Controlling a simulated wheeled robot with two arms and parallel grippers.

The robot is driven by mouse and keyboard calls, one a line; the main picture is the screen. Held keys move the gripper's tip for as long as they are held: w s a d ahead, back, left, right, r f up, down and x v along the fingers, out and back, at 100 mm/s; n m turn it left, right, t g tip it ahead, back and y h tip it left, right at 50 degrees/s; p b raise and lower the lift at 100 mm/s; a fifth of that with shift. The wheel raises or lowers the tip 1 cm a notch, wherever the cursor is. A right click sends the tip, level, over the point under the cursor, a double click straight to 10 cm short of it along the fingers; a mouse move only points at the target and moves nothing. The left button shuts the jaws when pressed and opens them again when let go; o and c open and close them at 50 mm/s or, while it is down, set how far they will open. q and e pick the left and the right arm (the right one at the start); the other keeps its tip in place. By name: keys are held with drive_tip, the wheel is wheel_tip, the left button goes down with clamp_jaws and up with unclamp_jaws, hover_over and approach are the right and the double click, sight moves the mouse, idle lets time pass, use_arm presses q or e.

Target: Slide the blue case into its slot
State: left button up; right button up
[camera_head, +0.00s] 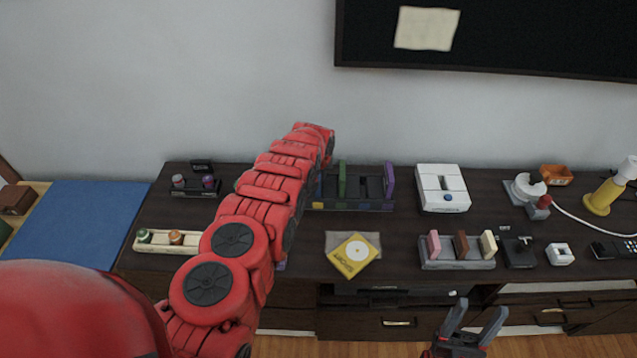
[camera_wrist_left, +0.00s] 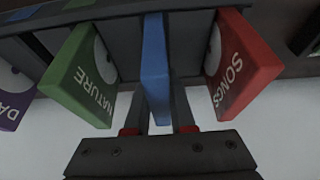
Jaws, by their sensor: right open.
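In the left wrist view, the blue case (camera_wrist_left: 156,62) stands in a dark rack (camera_wrist_left: 123,32) between a green case marked NATURE (camera_wrist_left: 82,78) and a red case marked SONGS (camera_wrist_left: 241,68). My left gripper (camera_wrist_left: 160,103) has a finger on each side of the blue case, close against it, and looks shut on it. How deep the case sits in its slot is hard to tell. In the head view, my left arm hides this gripper, the blue case and the rack's left end. The rack (camera_head: 362,205) shows with green and purple cases. My right gripper (camera_head: 471,320) is open and empty, low in front of the cabinet.
A purple case (camera_wrist_left: 14,92) stands beyond the green one. On the cabinet top are a white device (camera_head: 442,187), a yellow sleeve (camera_head: 354,256), a grey holder with several blocks (camera_head: 457,265) and a cream tray (camera_head: 160,246). A wall screen (camera_head: 540,40) hangs above.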

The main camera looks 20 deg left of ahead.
use_arm(q)
clamp_jaws()
